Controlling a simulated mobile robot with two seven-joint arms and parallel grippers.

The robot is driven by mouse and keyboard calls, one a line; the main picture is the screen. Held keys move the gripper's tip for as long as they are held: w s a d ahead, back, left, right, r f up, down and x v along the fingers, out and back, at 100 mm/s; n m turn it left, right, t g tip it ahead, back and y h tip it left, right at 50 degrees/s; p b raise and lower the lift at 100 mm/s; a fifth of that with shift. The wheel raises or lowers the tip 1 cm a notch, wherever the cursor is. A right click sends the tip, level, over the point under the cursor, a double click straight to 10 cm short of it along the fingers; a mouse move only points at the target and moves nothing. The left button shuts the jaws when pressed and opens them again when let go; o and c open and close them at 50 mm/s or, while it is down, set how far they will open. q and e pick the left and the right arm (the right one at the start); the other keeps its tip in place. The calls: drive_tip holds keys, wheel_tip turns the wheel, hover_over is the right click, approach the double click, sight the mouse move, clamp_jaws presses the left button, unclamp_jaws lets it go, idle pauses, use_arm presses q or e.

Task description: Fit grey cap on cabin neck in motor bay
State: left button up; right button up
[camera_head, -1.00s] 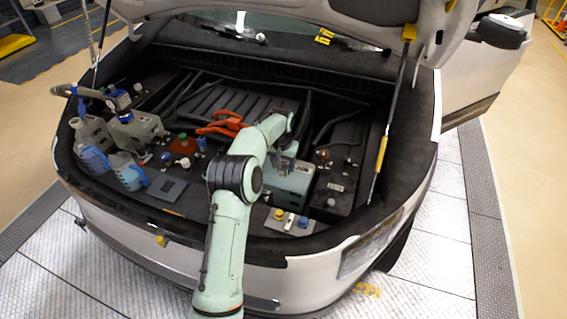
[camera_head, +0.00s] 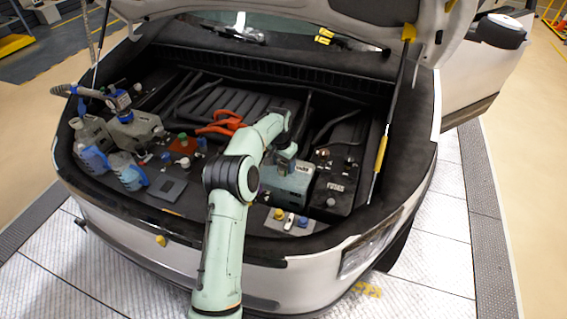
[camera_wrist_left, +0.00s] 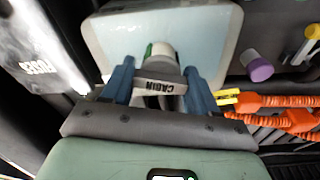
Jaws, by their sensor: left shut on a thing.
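My left gripper (camera_head: 286,158) is over the pale blue-grey tank (camera_head: 290,183) at the right of the motor bay. In the left wrist view its two blue fingers stand on either side of a grey-white round piece, which looks like the grey cap (camera_wrist_left: 162,62), and the gripper (camera_wrist_left: 160,72) is shut on it. A grey tag reading CABIN (camera_wrist_left: 161,87) shows between the fingers. A bit of green shows at the cap's far side. The cabin neck is hidden under the cap and fingers, so I cannot tell whether the cap is seated. My right gripper is not in view.
The fuse box (camera_head: 334,186) stands right of the tank. A purple cap (camera_wrist_left: 257,66) and orange cables (camera_wrist_left: 285,103) are close by. A small tray with a yellow cap (camera_head: 279,214) lies in front. Blue jugs (camera_head: 127,172) stand at the left.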

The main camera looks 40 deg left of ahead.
use_arm(q)
drive_tip(key=shift+f, duration=0.1)
drive_tip(key=shift+m, duration=1.6)
drive_tip(key=shift+s+m+h, duration=0.1)
drive_tip(key=shift+m+h, duration=0.3)
drive_tip(key=shift+m, duration=1.2)
drive_tip(key=shift+f, duration=0.1)
drive_tip(key=o, duration=0.9)
drive_tip(key=shift+o, duration=0.2)
drive_tip(key=shift+r, duration=0.25)
